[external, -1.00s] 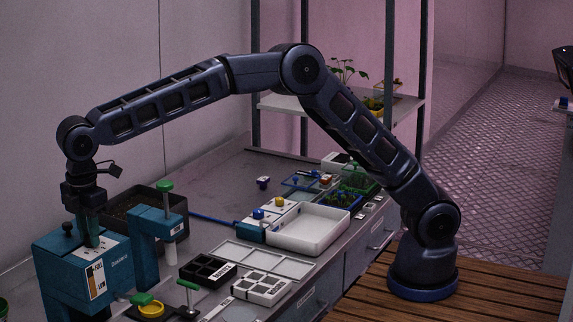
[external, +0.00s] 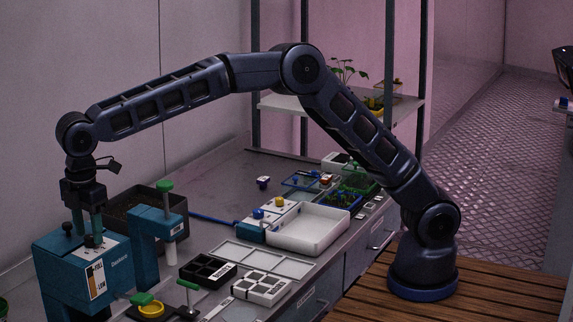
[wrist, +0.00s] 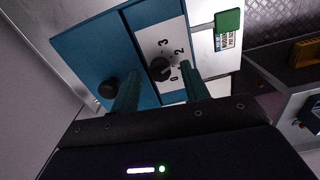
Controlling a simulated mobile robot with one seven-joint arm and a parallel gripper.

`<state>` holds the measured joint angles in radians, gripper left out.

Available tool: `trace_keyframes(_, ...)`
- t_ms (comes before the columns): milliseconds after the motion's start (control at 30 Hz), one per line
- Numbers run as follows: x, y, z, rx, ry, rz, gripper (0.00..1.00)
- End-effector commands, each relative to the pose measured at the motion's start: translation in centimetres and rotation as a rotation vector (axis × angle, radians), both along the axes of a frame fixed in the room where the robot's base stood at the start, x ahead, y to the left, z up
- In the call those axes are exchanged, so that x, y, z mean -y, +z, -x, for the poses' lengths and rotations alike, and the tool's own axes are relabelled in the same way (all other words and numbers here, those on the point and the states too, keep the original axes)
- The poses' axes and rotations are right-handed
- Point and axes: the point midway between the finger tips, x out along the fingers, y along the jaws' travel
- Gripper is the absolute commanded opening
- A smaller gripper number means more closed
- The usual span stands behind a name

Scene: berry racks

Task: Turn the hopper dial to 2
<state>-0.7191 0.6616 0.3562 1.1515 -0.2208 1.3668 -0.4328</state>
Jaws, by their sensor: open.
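The blue hopper (external: 85,280) stands at the left end of the bench, with a pale scale plate on top. Its black dial (wrist: 160,68) sits on that plate in the wrist view, beside the printed figures 0, 2 and 3. The dial's mark seems to face the low end of the scale, but I cannot read it surely. My gripper (external: 88,232) points down over the hopper top, fingers apart. In the wrist view my gripper (wrist: 160,82) has one green finger on each side of the dial's line, with no clear contact.
A black knob (wrist: 108,87) stands on the hopper beside the plate. A dark soil bin (external: 135,205) is behind. A white tray (external: 310,230) lies farther along the bench.

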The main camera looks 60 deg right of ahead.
Motion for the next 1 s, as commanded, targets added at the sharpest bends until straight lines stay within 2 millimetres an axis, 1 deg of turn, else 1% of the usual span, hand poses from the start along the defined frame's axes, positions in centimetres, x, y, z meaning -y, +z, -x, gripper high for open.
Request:
trace_keyframes(300,-0.1,5.7,0.0,0.002,0.001,-0.004,0.46)
trace_keyframes(500,-0.1,8.5,0.0,0.001,0.001,-0.002,0.46)
trace_keyframes(600,-0.1,9.3,0.0,0.001,0.001,-0.002,0.46)
trace_keyframes(700,0.0,9.7,0.0,0.0,0.0,-0.001,0.46)
trace_keyframes(1000,0.0,9.8,0.0,0.0,0.0,0.0,0.46)
